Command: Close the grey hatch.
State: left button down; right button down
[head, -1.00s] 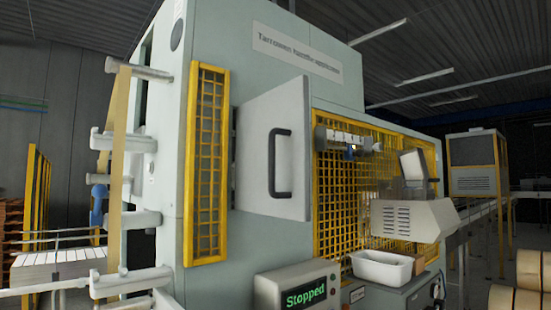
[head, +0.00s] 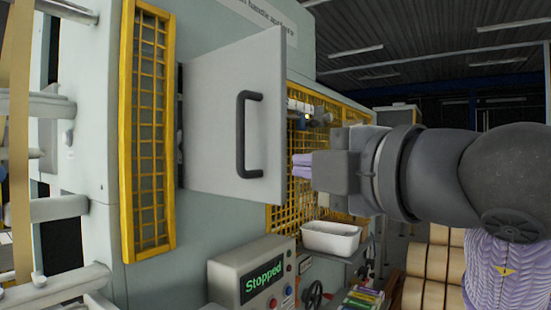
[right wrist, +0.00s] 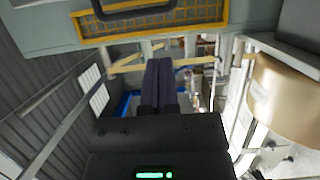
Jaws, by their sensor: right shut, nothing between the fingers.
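The grey hatch (head: 220,120) stands swung open from the machine front, hinged along its left edge. A black bar handle (head: 243,134) is fixed upright near its free right edge. My right gripper (head: 300,166) is shut and empty, just right of the hatch's free edge, pointing left; a gap shows between its fingertips and the handle. In the right wrist view the shut fingers (right wrist: 159,85) point away from the camera, and a dark handle-like bar (right wrist: 135,8) crosses the top edge. My left gripper is not in view.
A yellow mesh guard (head: 150,130) stands left of the hatch. Below are a control box reading "Stopped" (head: 255,283) and a white bin (head: 331,238). Cardboard rolls (head: 435,262) lie at lower right.

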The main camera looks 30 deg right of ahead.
aim_at(282, 163)
jog(key=w+p, duration=0.1)
jog(key=w, duration=0.2)
jog(key=w+d+p, duration=0.1)
jog(key=w, duration=0.2)
jog(key=w+d+p, duration=0.1)
jog(key=w, duration=0.2)
jog(key=shift+w+d, duration=0.2)
jog(key=shift+d, duration=0.05)
jog(key=shift+w+d+f+p, duration=0.1)
jog(key=shift+d+p, duration=0.2)
jog(key=shift+d, duration=0.1)
jog(key=shift+a, duration=0.1)
